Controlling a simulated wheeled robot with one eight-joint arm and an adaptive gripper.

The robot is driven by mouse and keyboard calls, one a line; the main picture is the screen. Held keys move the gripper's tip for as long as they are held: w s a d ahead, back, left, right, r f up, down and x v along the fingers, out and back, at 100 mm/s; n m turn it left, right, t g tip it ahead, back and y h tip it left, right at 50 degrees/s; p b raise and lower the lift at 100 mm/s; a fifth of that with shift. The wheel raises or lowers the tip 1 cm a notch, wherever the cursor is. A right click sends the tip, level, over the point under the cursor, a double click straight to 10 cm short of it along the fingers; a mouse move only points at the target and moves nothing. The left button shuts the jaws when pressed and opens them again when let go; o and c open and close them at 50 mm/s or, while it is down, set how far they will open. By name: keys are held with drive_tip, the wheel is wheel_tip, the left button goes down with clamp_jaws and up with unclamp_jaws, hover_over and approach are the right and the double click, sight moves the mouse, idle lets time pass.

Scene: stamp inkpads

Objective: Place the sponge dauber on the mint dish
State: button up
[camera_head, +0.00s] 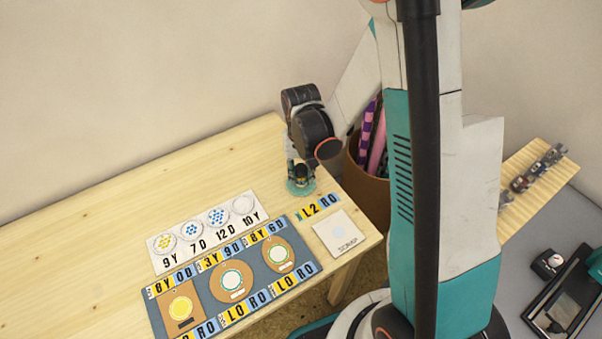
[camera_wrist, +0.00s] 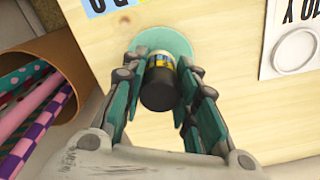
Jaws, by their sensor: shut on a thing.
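The sponge dauber (camera_wrist: 158,92) is a short dark cylinder with a yellow band, seen nearly end-on in the wrist view. My gripper (camera_wrist: 160,64) is shut on it, with a finger on each side. The mint dish (camera_wrist: 172,38) is a flat round teal disc on the wooden table. The dauber is over the dish and covers its near part. In the head view my gripper (camera_head: 300,166) is low over the dish (camera_head: 293,190), near the table's right end. The dauber's lower end is hidden, so I cannot tell whether it touches the dish.
A brown cup (camera_head: 365,181) of pink and purple rolls stands close on the right. A number strip (camera_head: 318,206), a white card (camera_head: 337,233), a white dot card (camera_head: 205,232) and a grey-blue stamp board (camera_head: 215,318) lie nearby. The table's left is clear.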

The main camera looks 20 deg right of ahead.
drive_tip(key=o, duration=0.5)
drive_tip(key=shift+f, duration=0.2)
drive_tip(key=o, duration=0.4)
drive_tip(key=shift+r, duration=0.1)
wheel_tip(320, 180, up, 13)
drive_tip(key=p, duration=0.5)
wheel_tip(320, 180, up, 10)
drive_tip(key=n+t, duration=0.1)
drive_tip(key=t, duration=0.2)
hover_over(301, 168)
drive_tip(key=s, duration=0.6)
drive_tip(key=shift+s+r+n+t, duration=0.35)
drive_tip(key=shift+s+r+t, duration=0.35)
drive_tip(key=shift+s+r, duration=0.5)
drive_tip(key=shift+s+r+n+t, duration=0.4)
drive_tip(key=shift+s+r+t, duration=0.4)
drive_tip(key=shift+s, duration=0.75)
drive_tip(key=shift+s+r+n+t, duration=0.35)
drive_tip(key=shift+s+r+t, duration=0.25)
drive_tip(key=shift+s+r, duration=0.65)
